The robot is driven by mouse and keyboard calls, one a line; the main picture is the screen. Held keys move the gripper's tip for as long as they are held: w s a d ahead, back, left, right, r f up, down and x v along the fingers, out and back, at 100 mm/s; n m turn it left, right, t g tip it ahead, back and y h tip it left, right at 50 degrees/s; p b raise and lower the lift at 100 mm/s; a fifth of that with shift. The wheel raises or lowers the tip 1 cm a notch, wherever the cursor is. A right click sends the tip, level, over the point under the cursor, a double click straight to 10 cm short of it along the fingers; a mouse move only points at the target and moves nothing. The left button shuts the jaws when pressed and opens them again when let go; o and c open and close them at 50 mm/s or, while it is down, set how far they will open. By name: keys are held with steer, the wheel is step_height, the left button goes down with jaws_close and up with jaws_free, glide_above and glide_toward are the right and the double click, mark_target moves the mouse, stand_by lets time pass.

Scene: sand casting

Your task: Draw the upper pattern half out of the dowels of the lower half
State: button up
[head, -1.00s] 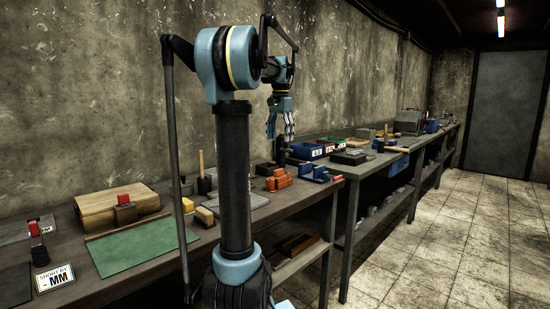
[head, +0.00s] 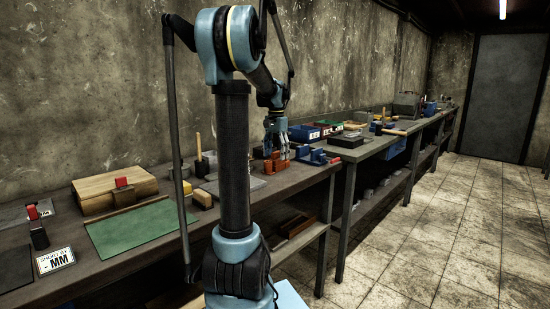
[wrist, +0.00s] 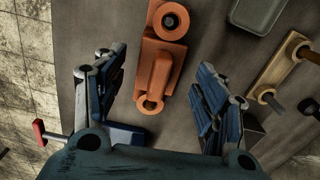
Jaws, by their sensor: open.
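An orange pattern (head: 275,165) lies on the workbench under my gripper. In the wrist view the orange pattern (wrist: 160,62) has a raised bar, a round boss with a dark centre at its far end, and a ring at its near end. The seam between upper and lower halves and the dowels cannot be made out. My gripper (head: 277,154) is open and points down over it. In the wrist view the fingers of my gripper (wrist: 160,80) stand on either side of the pattern, apart from it. Its height above the pattern is hard to tell.
A blue block-like piece (head: 311,156) stands just right of the orange pattern. A mallet (head: 201,160) and yellow blocks (head: 203,197) are to the left. A green mat (head: 140,228) and wooden box (head: 115,192) lie further left. The wall runs close behind the bench.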

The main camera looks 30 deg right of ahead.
steer(key=shift+f, duration=0.7)
steer(key=c, duration=1.2)
steer(key=shift+r, duration=0.1)
steer(key=shift+r, duration=0.75)
steer(key=shift+r, duration=0.35)
steer(key=shift+r, duration=0.35)
steer(key=shift+r, duration=0.35)
